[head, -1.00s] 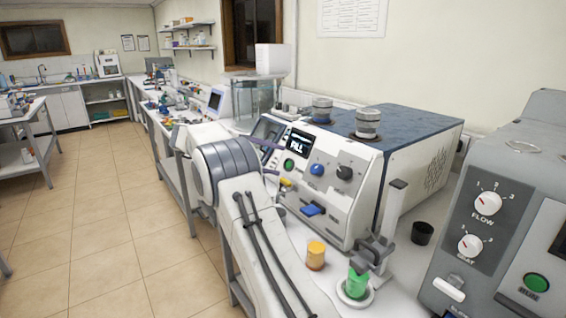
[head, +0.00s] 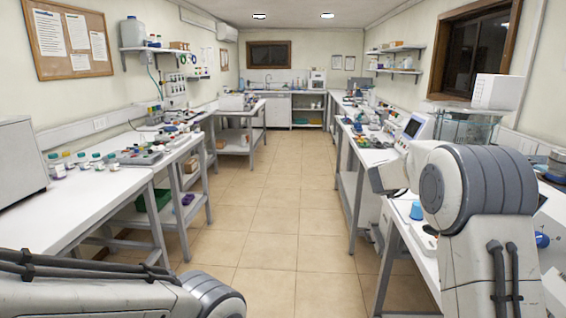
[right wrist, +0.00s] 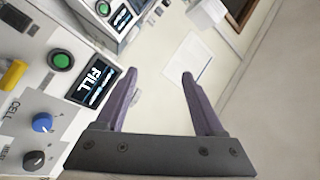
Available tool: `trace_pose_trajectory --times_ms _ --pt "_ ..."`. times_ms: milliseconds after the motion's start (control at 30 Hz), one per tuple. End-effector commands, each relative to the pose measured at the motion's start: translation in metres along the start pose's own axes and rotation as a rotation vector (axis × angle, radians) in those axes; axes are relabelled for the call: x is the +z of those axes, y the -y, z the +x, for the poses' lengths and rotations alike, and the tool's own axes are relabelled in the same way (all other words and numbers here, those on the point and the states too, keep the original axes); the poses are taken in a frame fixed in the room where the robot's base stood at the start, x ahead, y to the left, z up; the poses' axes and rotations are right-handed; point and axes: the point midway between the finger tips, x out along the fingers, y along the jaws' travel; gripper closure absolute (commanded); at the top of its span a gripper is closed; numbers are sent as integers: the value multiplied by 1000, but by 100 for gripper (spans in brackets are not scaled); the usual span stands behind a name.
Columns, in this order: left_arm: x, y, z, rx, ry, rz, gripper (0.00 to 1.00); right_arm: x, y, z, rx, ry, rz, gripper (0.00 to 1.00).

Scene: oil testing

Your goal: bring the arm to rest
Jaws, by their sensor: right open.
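My right arm (head: 470,200) stands bent at the right of the head view, over the right-hand bench. Its gripper is hidden in the head view. In the right wrist view my right gripper (right wrist: 160,76) is open, with nothing between its two purple-grey fingers. The left finger overlaps the lit display of a white machine (right wrist: 62,105) in the picture. I cannot tell how far apart they are. My left arm (head: 120,285) crosses the lower left corner of the head view, and its gripper is out of view.
The white machine has a green button (right wrist: 61,60) and a blue knob (right wrist: 42,122). The right bench (head: 399,240) carries a small blue item (head: 416,210). The left bench (head: 70,205) holds bottles and equipment. The tiled aisle (head: 270,215) between the benches is clear.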

Motion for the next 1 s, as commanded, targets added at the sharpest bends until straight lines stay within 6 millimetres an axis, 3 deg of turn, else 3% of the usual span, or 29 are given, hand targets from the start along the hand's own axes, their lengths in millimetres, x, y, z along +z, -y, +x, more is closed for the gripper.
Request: trace_pose_trajectory --times_ms 67,167,267,367,500,700,933,1000 --pt "0 0 0 0 0 0 6 34 10 -29 -131 219 -139 30" --pt "0 0 0 0 0 0 6 81 -2 -83 -265 513 -348 30" --pt "0 0 0 0 0 0 6 111 -39 -144 -347 774 -556 30" --pt "0 0 0 0 0 0 6 122 -90 -200 -389 997 -756 30" --pt "0 0 0 0 0 0 6 112 -165 -263 -403 1246 -1010 30" --pt "0 0 0 0 0 0 6 77 -246 -316 -380 1468 -1279 30" --pt "0 0 0 0 0 0 6 26 -316 -351 -334 1640 -1535 30" --pt "0 0 -4 0 0 0 6 25 -301 -374 -403 1664 -1565 30"
